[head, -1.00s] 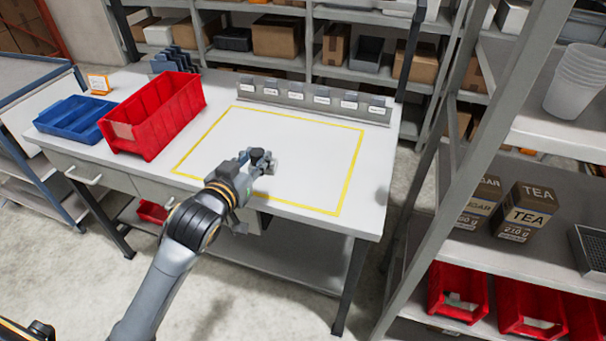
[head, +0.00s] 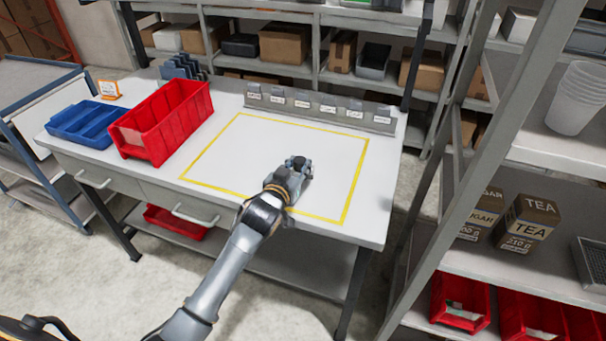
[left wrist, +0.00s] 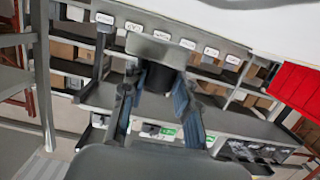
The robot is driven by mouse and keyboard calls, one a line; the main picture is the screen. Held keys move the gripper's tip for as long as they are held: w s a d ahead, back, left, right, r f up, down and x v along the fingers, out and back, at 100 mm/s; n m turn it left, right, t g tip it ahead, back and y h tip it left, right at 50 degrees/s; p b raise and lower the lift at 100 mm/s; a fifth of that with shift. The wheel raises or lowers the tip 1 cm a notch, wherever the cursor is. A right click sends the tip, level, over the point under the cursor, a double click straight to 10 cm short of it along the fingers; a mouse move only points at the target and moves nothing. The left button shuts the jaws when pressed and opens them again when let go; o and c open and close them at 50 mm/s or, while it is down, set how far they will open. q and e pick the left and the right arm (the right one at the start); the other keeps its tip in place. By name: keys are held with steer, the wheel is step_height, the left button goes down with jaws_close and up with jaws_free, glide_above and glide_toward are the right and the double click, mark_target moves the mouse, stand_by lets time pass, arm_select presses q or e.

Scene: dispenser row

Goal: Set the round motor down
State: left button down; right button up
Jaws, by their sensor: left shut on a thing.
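My left gripper (head: 298,168) is over the right half of the yellow-outlined area on the white table (head: 376,205). It is shut on the round motor, a dark cylinder (left wrist: 157,79) between the two fingers in the left wrist view (left wrist: 157,112). A grey flat part shows at the motor's far end. In the head view the motor is small and mostly hidden by the gripper, and I cannot tell whether it touches the table. The yellow outline (head: 357,178) holds nothing else that I can see. My right gripper is not in view.
A red bin (head: 160,122) and a blue tray (head: 85,124) stand left of the outline. A grey labelled rack (head: 318,108) runs along the table's back edge. The table inside the outline is clear around the gripper.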

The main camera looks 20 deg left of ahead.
arm_select(q)
steer(key=shift+w+d+f, duration=0.25)
steer(key=shift+w+f, duration=0.35)
steer(key=shift+f, duration=0.15)
steer(key=shift+w+d+f+p, duration=0.1)
steer(key=shift+w+f+p, duration=0.05)
steer(key=shift+f, duration=0.35)
steer(key=shift+w+d+f+p, duration=0.1)
steer(key=shift+w+f+p, duration=0.05)
steer(key=shift+f, duration=0.35)
steer(key=shift+f+p, duration=0.35)
steer(key=shift+f, duration=0.35)
steer(key=shift+a+f, duration=0.1)
steer(key=c, duration=1.4)
jaws_free()
steer(key=shift+f, duration=0.15)
steer(key=shift+c, duration=0.2)
steer(key=o, duration=0.4)
steer(key=shift+o, duration=0.2)
